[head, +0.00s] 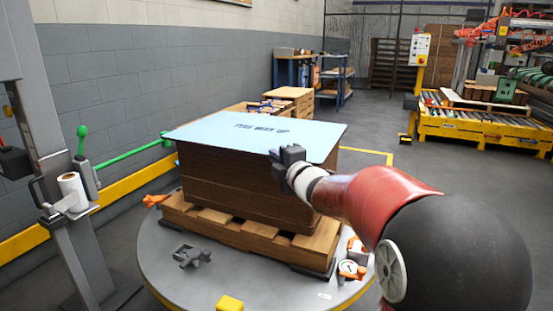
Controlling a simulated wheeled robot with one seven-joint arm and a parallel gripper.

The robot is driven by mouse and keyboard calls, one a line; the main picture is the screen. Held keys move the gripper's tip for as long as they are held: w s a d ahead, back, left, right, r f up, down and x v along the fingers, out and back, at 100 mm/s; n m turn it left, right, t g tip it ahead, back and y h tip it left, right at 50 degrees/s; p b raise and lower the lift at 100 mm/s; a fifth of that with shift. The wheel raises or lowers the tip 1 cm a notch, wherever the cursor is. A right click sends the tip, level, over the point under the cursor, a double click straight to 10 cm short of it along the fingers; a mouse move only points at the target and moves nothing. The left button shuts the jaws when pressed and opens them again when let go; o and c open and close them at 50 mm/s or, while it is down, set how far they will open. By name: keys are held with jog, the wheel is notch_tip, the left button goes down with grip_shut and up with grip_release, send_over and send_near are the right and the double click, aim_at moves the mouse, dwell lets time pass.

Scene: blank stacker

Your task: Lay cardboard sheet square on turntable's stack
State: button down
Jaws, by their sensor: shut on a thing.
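A light blue sheet (235,131) with dark printed lettering lies over the top of a brown cardboard stack (240,187). My gripper (283,153) is shut on the sheet's near right edge; the fingertips are small and partly hidden. The stack stands on a wooden pallet (240,232) on the round grey turntable (215,278).
A grey clamp-like tool (191,256), a yellow block (229,304) and an orange-and-white device (350,269) lie on the turntable. A column with a white roll (72,190) stands at left. A yellow roller conveyor (480,128) stands at back right. Open floor lies between.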

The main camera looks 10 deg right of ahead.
jog(key=c, duration=1.6)
grip_release()
jog(key=shift+o, duration=0.2)
jog(key=shift+r+p, duration=0.2)
jog(key=shift+p, duration=0.15)
jog(key=s+d+f+m+g+h, duration=0.1)
jog(key=s+d+m+h, duration=0.25)
jog(key=s, duration=0.45)
jog(key=s+d+f+m+h, duration=0.1)
jog(key=s+d+m+h, duration=0.1)
jog(key=s+m, duration=0.35)
jog(key=s+a+f+m+g, duration=0.1)
jog(key=s+f+m+g, duration=0.2)
jog(key=s, duration=0.5)
jog(key=s+a+f+m+g, duration=0.2)
jog(key=s+f+m+g, duration=0.2)
jog(key=s, duration=0.4)
jog(key=s+a+f+m+g, duration=0.2)
jog(key=s+f+m, duration=0.3)
jog(key=s, duration=0.3)
jog(key=shift+s+a+f+g+b, duration=0.2)
jog(key=shift+a+f+g+b, duration=0.15)
jog(key=shift+g, duration=0.55)
